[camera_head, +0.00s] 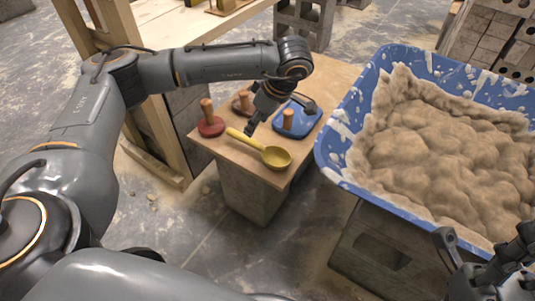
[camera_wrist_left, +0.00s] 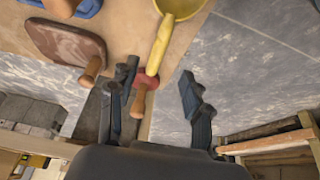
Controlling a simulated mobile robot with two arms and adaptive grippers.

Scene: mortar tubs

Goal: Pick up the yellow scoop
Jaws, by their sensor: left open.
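The yellow scoop (camera_head: 277,157) lies on the small wooden board, bowl toward the front right and handle toward the back left. In the left wrist view, its handle (camera_wrist_left: 160,47) points down the picture to the gap between my fingertips, with its bowl cut off at the top edge. My left gripper (camera_head: 252,125) is open and empty, above the board close to the scoop's handle. Its two spread fingers also show in the left wrist view (camera_wrist_left: 158,76). My right gripper (camera_head: 486,240) is partly in view at the lower right, fingers apart, beside the blue tub.
A red float (camera_head: 211,127), a brown float (camera_wrist_left: 62,42) and a blue float (camera_head: 306,119) with wooden handles stand around the scoop on the board (camera_head: 222,145). The blue tub (camera_head: 334,150) of mortar (camera_head: 440,150) stands at right on blocks. A wooden frame (camera_head: 158,140) is at left.

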